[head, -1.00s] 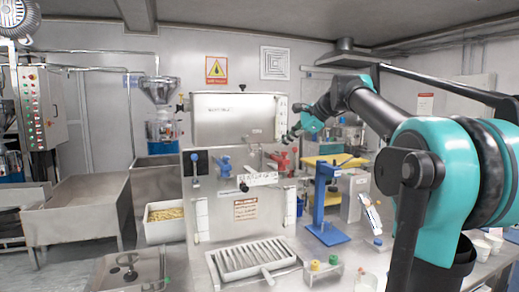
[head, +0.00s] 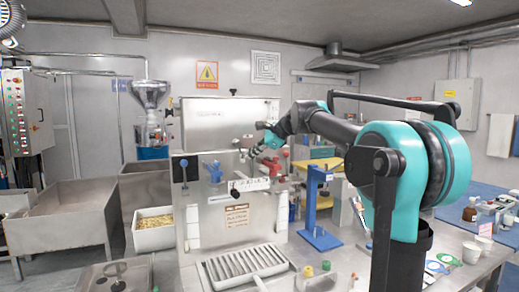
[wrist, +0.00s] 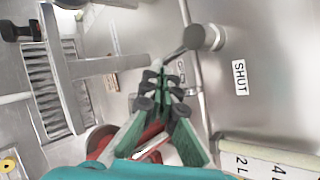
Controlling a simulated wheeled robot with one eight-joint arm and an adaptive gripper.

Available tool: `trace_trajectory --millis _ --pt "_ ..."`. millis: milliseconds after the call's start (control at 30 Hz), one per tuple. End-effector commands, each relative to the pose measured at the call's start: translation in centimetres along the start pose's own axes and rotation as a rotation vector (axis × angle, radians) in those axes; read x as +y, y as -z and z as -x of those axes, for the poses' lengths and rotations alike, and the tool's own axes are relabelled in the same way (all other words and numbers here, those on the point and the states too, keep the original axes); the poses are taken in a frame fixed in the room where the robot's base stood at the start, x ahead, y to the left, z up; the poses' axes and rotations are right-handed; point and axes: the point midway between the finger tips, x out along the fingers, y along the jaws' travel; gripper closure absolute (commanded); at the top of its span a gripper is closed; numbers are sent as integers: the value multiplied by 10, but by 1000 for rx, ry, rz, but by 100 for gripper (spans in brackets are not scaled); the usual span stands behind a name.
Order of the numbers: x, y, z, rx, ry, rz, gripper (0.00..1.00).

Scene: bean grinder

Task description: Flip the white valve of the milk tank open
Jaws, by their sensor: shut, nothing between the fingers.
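My gripper (wrist: 163,76) shows in the wrist view with its green fingers closed together and nothing between them. Their tips are close beside a pale grey lever-like valve part (wrist: 175,54) that joins a grey round knob (wrist: 207,38); I cannot tell whether they touch. A label reading SHUT (wrist: 239,77) is on the metal wall to the right. A pale level scale marked 4 L and 2 L (wrist: 270,158) lies at the lower right. In the head view, my gripper (head: 244,151) is in front of the steel tank (head: 213,118), where the white valve is too small to make out.
A blue valve (head: 215,171) and a red part (head: 276,161) flank the front of the machine. A slatted drip tray (head: 243,264) lies below. A blue stand (head: 318,215) is to the right. A grey T-shaped bar (wrist: 62,70) is left of my fingers.

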Motion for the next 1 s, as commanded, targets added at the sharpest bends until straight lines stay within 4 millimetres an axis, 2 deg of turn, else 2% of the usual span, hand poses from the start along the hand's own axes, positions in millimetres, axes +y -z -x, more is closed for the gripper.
trace_trajectory --millis 200,1000 --pt "0 0 -12 0 0 1 100" --pt "10 -6 -23 -68 0 -65 100"
